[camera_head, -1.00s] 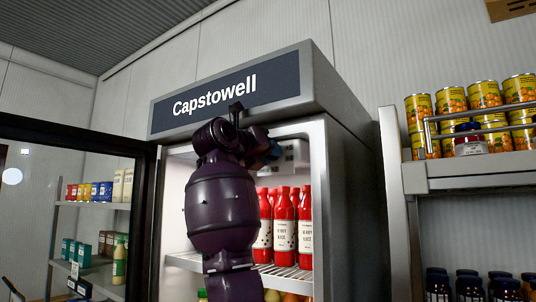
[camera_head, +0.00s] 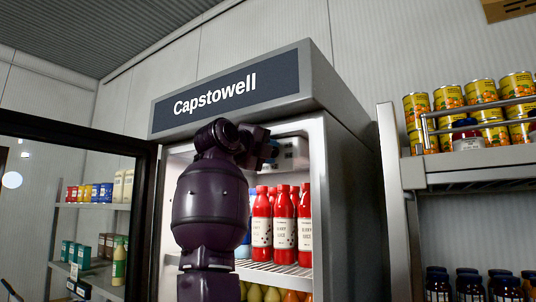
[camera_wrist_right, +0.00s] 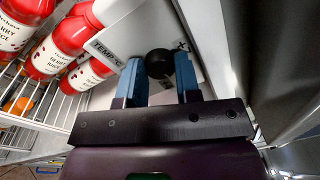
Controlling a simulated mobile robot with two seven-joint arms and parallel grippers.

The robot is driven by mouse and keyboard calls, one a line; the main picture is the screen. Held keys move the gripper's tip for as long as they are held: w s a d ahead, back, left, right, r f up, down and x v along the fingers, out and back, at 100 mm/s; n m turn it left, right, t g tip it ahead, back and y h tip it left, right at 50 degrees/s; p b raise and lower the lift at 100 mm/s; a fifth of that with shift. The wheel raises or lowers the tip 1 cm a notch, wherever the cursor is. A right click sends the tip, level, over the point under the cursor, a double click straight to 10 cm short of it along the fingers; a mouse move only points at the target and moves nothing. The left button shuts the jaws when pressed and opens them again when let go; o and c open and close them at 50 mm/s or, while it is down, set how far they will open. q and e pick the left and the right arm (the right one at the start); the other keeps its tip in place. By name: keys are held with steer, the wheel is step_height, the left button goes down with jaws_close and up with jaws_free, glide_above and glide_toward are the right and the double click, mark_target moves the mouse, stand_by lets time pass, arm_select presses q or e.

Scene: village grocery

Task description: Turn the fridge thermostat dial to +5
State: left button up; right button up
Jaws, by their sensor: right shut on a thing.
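The fridge (camera_head: 335,120) stands with its door open. A pale thermostat housing (camera_head: 292,152) sits at the top inside it. In the right wrist view the dial (camera_wrist_right: 158,62) is a round black knob on a white panel (camera_wrist_right: 152,24) marked "TEMP °C", with a plus-like mark at right. My right gripper (camera_wrist_right: 160,68) has its two blue fingers on either side of the dial, shut on it. The dial's pointer and most of its scale are hidden. In the head view my right gripper (camera_head: 268,150) is partly hidden by my wrist. My left gripper is not in view.
Red juice bottles (camera_head: 284,225) stand on a wire shelf (camera_head: 275,273) just below the housing. The open glass door (camera_head: 75,135) is at left. A shelf (camera_head: 465,170) with yellow cans is at right.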

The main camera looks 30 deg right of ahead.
steer(key=shift+n, duration=1.4)
steer(key=o, duration=0.6)
steer(key=shift+o, duration=0.2)
steer(key=b+v, duration=0.2)
steer(key=v, duration=0.9)
steer(key=shift+b, duration=0.35)
steer(key=shift+s+d, duration=0.15)
